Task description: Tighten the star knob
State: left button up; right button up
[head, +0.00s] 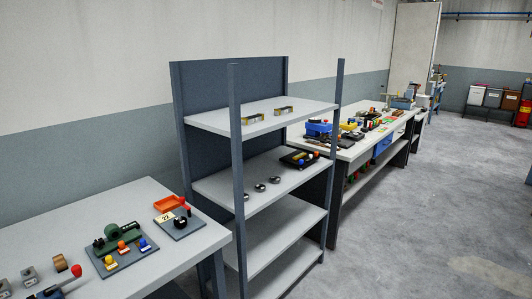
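A small black knob (180,222) stands on a dark plate (184,232) on the near table at the lower left. It may be the star knob, but it is too small for me to make out its shape. A pale label reading 22 (166,217) is beside it on the plate, and a dark red-topped post (187,209) stands at the back right. I cannot tell how tight the knob is. Neither of my grippers is in view.
The near table (60,235) also bears a green device (118,236) on a plate and an orange tray (168,203). A grey shelf rack (237,150) stands to its right, with a long cluttered bench (350,152) beyond. The floor (430,220) at right is clear.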

aim_at(98, 244)
jog(key=i+u, duration=0.15)
jog(key=u, duration=0.25)
jog(key=i+u, duration=0.15)
jog(key=u, duration=0.2)
jog(key=i+l+u, duration=0.15)
jog(key=u, duration=0.25)
